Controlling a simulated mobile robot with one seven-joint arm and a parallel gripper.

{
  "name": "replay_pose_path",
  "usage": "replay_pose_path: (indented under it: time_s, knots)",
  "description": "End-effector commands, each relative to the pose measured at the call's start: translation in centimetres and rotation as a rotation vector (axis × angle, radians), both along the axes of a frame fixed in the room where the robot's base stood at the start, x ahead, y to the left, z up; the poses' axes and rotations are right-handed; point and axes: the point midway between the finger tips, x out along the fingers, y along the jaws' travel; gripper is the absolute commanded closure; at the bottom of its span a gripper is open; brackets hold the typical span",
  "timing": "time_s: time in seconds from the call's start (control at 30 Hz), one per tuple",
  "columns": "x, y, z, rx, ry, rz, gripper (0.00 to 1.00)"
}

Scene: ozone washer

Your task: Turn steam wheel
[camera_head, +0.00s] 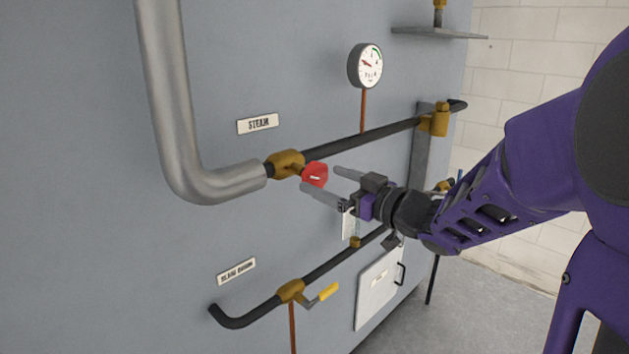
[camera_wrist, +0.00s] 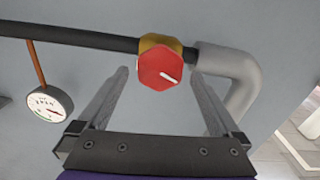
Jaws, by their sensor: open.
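The steam wheel is a small red faceted knob (camera_head: 315,174) with a white mark, mounted on a brass valve (camera_head: 286,163) below the "STEAM" label (camera_head: 258,124). In the wrist view the red wheel (camera_wrist: 161,69) sits near the top middle, ahead of and between my finger lines. My gripper (camera_head: 320,183) is open, its two grey fingers pointing at the wheel. In the wrist view the fingers (camera_wrist: 160,84) stand wide apart, one on each side of the wheel. Nothing is held. Whether the fingertips overlap the wheel in depth I cannot tell.
A thick grey pipe (camera_head: 178,100) bends into the valve from the left, and a black pipe (camera_head: 350,139) runs right. A gauge (camera_head: 366,66) stands above on a copper stem. Below are a yellow-handled valve (camera_head: 327,292) and a white hatch (camera_head: 379,290).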

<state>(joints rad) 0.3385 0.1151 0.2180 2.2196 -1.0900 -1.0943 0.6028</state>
Motion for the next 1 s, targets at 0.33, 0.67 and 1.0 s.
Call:
replay_pose_path:
  time_s: [0.33, 0.67, 1.0]
  knots:
    - [2.8, 2.8, 0.0, 0.001, 0.001, 0.000, 0.00]
    - [2.9, 2.9, 0.0, 0.000, 0.001, -0.001, 0.05]
    - [2.9, 2.9, 0.0, 0.000, 0.001, -0.001, 0.67]
